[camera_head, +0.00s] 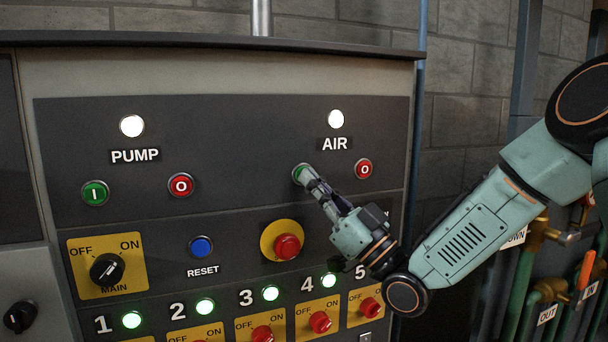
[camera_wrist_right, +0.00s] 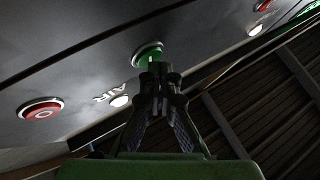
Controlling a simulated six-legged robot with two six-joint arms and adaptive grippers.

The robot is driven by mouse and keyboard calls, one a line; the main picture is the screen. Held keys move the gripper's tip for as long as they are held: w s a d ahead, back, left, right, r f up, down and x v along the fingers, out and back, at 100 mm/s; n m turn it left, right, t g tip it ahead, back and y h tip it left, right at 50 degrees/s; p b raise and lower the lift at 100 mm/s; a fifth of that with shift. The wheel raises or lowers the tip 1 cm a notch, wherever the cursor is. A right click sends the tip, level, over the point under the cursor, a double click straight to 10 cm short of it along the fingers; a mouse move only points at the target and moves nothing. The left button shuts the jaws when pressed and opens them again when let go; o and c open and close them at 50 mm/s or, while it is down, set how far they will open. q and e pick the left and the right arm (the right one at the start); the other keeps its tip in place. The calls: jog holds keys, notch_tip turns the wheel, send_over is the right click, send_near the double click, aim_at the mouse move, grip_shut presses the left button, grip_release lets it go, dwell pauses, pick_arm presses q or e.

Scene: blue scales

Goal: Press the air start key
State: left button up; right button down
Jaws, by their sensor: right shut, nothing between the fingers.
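The green air start key (camera_head: 297,174) is on the panel below the word AIR, partly hidden by my right gripper. My right gripper (camera_head: 306,175) is shut and empty, its fingertips at the key in the head view. In the right wrist view the green key (camera_wrist_right: 147,51) lies just beyond the closed fingertips (camera_wrist_right: 158,68); I cannot tell whether they touch it. The white lamp (camera_head: 336,119) above AIR is lit. The red air stop key (camera_head: 364,169) is to the right, and it also shows in the right wrist view (camera_wrist_right: 40,108). My left gripper is not in view.
The PUMP keys, green (camera_head: 95,193) and red (camera_head: 181,185), are on the left of the panel under a lit lamp (camera_head: 132,126). A red mushroom button (camera_head: 287,246) sits below the air key. Pipes and valves (camera_head: 545,290) stand at the right.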

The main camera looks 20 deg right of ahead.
jog(key=shift+s, duration=0.5)
jog(key=s+p, duration=0.1)
jog(key=s, duration=0.1)
jog(key=s+p, duration=0.2)
jog(key=s, duration=0.1)
jog(key=shift+a, duration=0.2)
jog(key=shift+w, duration=0.1)
dwell(0.4)
